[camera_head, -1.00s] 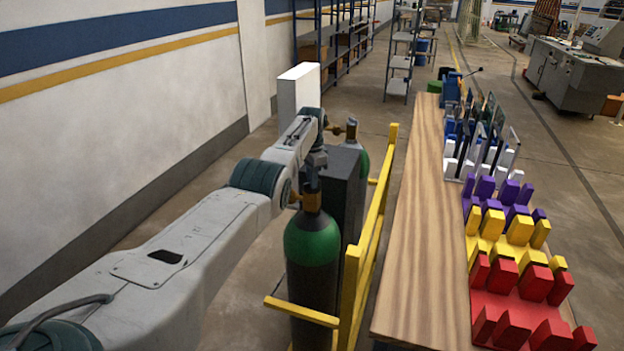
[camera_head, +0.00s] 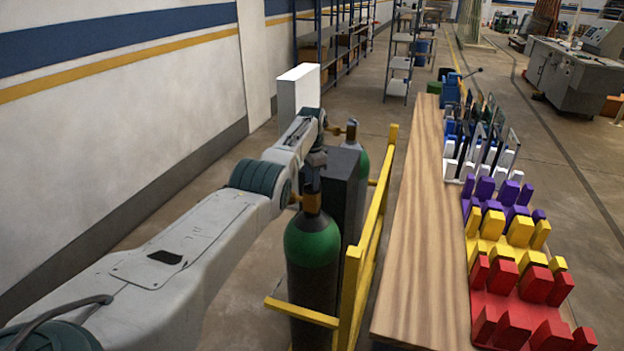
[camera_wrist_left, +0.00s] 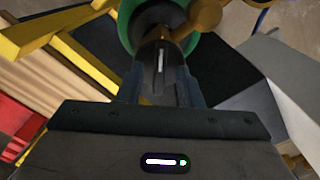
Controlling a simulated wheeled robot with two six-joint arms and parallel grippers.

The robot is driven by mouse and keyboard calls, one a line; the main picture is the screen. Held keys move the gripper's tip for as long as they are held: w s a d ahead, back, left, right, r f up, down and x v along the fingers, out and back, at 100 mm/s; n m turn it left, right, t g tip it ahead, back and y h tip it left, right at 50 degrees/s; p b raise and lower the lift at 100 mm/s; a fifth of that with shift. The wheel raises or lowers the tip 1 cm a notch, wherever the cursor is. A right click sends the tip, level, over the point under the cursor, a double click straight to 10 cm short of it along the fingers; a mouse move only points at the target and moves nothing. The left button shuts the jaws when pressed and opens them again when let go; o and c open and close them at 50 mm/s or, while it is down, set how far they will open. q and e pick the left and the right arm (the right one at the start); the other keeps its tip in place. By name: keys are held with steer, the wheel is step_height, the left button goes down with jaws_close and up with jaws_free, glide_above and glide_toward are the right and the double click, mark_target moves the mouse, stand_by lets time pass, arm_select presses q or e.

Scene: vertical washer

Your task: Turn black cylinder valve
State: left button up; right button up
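The near gas cylinder (camera_head: 312,245) is dark with a green shoulder and stands upright behind a yellow rail. A brass fitting (camera_head: 311,203) sits on its top. My left gripper (camera_head: 312,178) points down at the valve there; in the head view its fingertips are small and dark. In the left wrist view the black valve (camera_wrist_left: 161,55), with a pale mark, lies between the two fingers of the left gripper (camera_wrist_left: 160,80). The fingers flank it closely, but I cannot tell whether they press on it. My right gripper is not in view.
A second green-topped cylinder (camera_head: 361,165) stands behind, past a dark box (camera_head: 341,180). The yellow rail (camera_head: 372,235) runs right of the cylinders. A wooden table (camera_head: 420,240) with coloured racks (camera_head: 520,290) lies beyond it. The wall (camera_head: 120,120) is at left.

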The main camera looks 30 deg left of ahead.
arm_select(q)
step_height(320, 180, up, 11)
steer(key=b, duration=0.3)
steer(key=shift+f, duration=0.15)
stand_by(0.5)
